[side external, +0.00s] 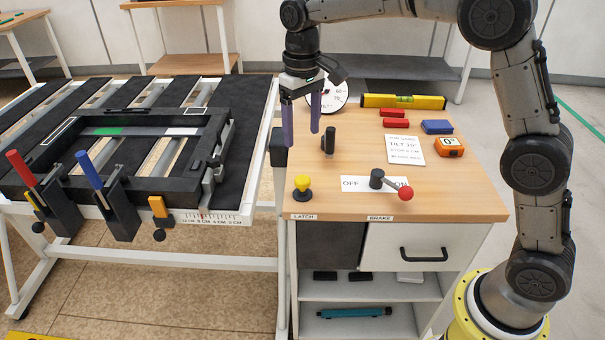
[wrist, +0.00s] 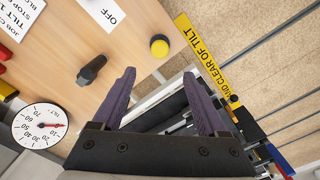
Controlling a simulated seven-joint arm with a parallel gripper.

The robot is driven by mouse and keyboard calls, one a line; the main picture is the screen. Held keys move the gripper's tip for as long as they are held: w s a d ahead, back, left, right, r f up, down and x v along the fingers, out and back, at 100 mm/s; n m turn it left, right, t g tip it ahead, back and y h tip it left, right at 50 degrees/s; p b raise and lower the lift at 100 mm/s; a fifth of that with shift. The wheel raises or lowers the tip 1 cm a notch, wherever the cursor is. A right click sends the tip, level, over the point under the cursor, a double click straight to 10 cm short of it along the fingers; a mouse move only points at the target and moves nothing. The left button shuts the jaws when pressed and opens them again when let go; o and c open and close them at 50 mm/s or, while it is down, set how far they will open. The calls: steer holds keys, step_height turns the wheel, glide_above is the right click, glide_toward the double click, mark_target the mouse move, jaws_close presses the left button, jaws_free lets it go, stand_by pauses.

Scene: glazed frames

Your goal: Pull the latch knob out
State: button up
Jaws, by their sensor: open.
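The latch knob (side external: 302,187) is a yellow, mushroom-shaped knob on a dark base. It stands at the front left corner of the wooden bench top (side external: 465,200), above a LATCH label (side external: 303,217). My gripper (side external: 301,137) points down with its two purple fingers apart and nothing between them. It is above the bench's left side, higher than the knob and farther back. In the wrist view the yellow knob (wrist: 159,46) lies just beyond the fingertips of my gripper (wrist: 159,75), roughly centred between them and not touched.
A black upright handle (side external: 328,140) stands close to my gripper's right. A brake lever with a red ball (side external: 405,193) is right of the knob. A dial (side external: 341,98), yellow level (side external: 403,102) and small blocks sit behind. A tilt table with a black frame (side external: 50,180) adjoins the left.

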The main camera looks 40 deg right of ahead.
mark_target(303, 179)
step_height(303, 179, down, 12)
steer(key=shift+f, duration=0.25)
stand_by(0.3)
jaws_close()
steer(key=shift+r, duration=0.1)
stand_by(1.2)
